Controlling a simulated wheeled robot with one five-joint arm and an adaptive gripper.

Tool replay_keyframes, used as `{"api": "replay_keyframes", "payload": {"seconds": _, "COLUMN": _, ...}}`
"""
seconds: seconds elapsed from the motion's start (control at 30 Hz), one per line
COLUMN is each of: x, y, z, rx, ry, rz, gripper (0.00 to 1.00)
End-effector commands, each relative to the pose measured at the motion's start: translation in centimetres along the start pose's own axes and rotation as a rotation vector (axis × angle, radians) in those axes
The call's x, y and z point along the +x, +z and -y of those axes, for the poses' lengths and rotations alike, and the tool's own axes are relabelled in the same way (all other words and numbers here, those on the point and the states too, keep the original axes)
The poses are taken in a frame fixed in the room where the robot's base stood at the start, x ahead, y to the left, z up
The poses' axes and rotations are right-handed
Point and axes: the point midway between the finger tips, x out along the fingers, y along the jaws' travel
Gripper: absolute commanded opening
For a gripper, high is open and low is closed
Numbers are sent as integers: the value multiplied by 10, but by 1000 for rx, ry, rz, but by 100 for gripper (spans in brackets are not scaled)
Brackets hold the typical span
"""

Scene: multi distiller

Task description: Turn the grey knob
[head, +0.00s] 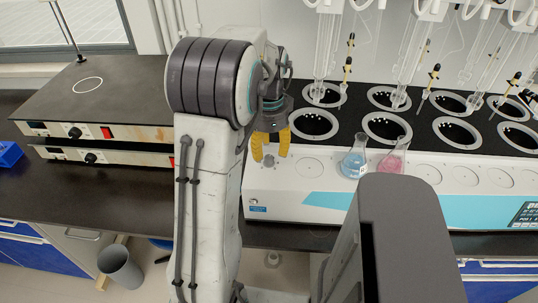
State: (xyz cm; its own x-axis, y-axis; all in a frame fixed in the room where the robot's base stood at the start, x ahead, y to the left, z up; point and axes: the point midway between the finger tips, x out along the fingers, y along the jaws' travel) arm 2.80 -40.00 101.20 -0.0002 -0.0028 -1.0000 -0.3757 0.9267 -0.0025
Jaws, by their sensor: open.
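A white multi distiller (290,195) with a black top stands on the dark bench. My gripper (270,156) has yellow fingers and points down over the left end of the distiller's white front ledge. The fingers are apart. A small grey knob (269,161) shows on the ledge between and just below the fingertips; whether they touch it I cannot tell. My arm hides the area left of the gripper.
A flask of blue liquid (353,162) and a flask of pink liquid (391,162) stand on the ledge to the right. Glass tubes (325,60) rise behind. Two stacked hot plates (60,138) with black knobs lie at left.

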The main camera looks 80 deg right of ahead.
Motion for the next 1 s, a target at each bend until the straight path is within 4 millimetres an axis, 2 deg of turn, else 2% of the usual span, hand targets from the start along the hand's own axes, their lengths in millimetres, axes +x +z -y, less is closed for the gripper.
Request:
{"api": "replay_keyframes", "payload": {"seconds": 0.2, "x": -26, "y": 0, "z": -1, "rx": 1, "ry": 2, "rz": 1, "gripper": 47}}
{"api": "replay_keyframes", "payload": {"seconds": 0.4, "x": -41, "y": 0, "z": -2, "rx": 1, "ry": 5, "rz": 2, "gripper": 47}}
{"api": "replay_keyframes", "payload": {"seconds": 1.0, "x": -46, "y": 0, "z": -2, "rx": 1, "ry": 7, "rz": 4, "gripper": 47}}
